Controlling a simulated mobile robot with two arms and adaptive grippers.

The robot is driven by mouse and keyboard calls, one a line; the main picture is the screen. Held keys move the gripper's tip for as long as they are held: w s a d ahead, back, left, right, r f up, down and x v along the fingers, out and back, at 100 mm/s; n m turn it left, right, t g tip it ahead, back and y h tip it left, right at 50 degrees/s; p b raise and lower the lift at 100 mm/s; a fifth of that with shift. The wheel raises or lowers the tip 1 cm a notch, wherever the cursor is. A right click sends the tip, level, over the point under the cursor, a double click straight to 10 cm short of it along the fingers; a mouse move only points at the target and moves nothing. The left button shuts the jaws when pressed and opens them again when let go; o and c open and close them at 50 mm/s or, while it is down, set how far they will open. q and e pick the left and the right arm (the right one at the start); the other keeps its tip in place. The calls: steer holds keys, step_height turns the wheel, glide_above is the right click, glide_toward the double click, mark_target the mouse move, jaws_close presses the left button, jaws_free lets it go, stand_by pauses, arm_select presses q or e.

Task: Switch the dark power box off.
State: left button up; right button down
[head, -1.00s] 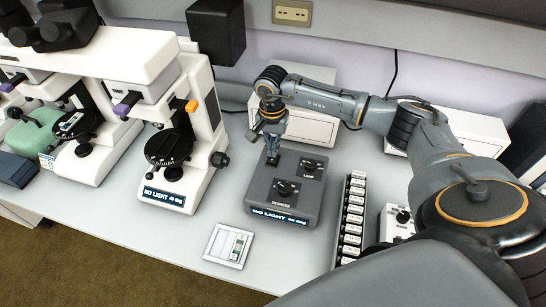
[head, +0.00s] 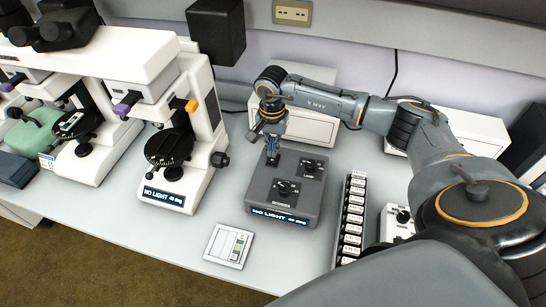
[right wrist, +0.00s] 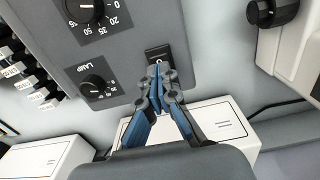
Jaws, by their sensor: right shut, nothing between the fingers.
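The dark power box (head: 284,216) stands on the table in the middle of the head view. It has two knobs and a lit front display reading "NO LIGHT". In the right wrist view the box (right wrist: 130,50) shows a "LAMP" knob (right wrist: 93,87) and a black rocker switch (right wrist: 158,54) with a white mark. My right gripper (head: 271,160) is shut and empty, over the back left corner of the box. Its fingertips (right wrist: 158,68) are at the lower part of the switch; I cannot tell if they touch it. My left gripper is not in view.
White microscopes (head: 190,130) stand to the left of the box. A small white panel (head: 228,246) lies in front. A rack of labelled blocks (head: 352,222) and a white knobbed box (head: 397,222) are to the right. White boxes (head: 462,128) stand behind.

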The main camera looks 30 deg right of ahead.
mark_target(272, 160)
steer(key=shift+s+f+b, duration=0.1)
steer(key=shift+f+b, duration=1.15)
steer(key=shift+f, duration=0.1)
stand_by(0.5)
steer(key=shift+r, duration=0.15)
steer(key=shift+r+p, duration=0.45)
steer(key=shift+r, duration=0.1)
steer(key=shift+r+p, duration=1.4)
steer(key=shift+r, duration=1.45)
steer(key=shift+f, duration=0.15)
